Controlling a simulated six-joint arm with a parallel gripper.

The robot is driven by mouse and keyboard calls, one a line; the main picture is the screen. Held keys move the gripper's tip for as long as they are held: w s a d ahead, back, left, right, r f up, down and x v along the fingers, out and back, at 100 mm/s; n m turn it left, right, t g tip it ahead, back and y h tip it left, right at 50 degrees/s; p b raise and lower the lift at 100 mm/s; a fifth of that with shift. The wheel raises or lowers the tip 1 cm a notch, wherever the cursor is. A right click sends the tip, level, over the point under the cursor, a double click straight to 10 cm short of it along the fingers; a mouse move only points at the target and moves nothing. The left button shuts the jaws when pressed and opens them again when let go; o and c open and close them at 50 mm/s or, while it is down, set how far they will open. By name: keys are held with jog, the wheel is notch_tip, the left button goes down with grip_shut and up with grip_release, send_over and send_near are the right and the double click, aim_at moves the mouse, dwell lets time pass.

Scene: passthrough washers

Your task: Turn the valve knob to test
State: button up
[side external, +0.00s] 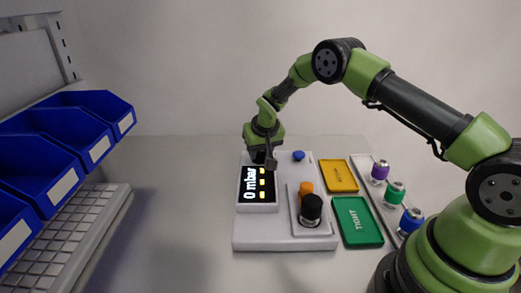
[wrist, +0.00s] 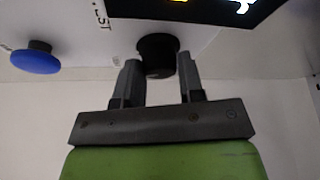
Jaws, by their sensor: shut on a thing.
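The valve knob is black and round, and shows in the wrist view (wrist: 158,50) between my two fingertips. My gripper (wrist: 160,68) is shut on it. In the side view my gripper (side external: 266,160) is at the back left of the white test panel (side external: 285,243), behind the display, and largely hides the knob. Part of a printed label ending in "ST" shows left of the knob in the wrist view. I cannot tell which way the knob points. The display (side external: 258,205) reads "0 mbar" beside several yellow marks.
A blue button (side external: 298,156) sits right of my gripper. A black cylinder (side external: 311,208) and an orange part (side external: 306,187) stand on the panel. Yellow (side external: 339,175) and green (side external: 358,222) trays and a rack (side external: 376,190) of coloured parts lie right. Blue bins (side external: 65,140) stand left.

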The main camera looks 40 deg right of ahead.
jog(key=m+h, duration=0.1)
jog(key=m, duration=0.2)
jog(key=m+g, duration=0.1)
jog(key=m, duration=0.1)
jog(key=shift+w+a+m+h, duration=0.1)
jog(key=shift+a+m+h, duration=0.05)
jog(key=shift+m+h, duration=0.25)
jog(key=m+g, duration=0.1)
jog(key=m, duration=0.1)
jog(key=m+g, duration=0.1)
jog(key=m, duration=0.1)
jog(key=shift+m+h, duration=0.3)
jog(key=shift+m, duration=0.1)
jog(key=shift+m+g, duration=0.3)
jog(key=shift+m, duration=0.1)
jog(key=o, duration=0.9)
jog(key=v, duration=1)
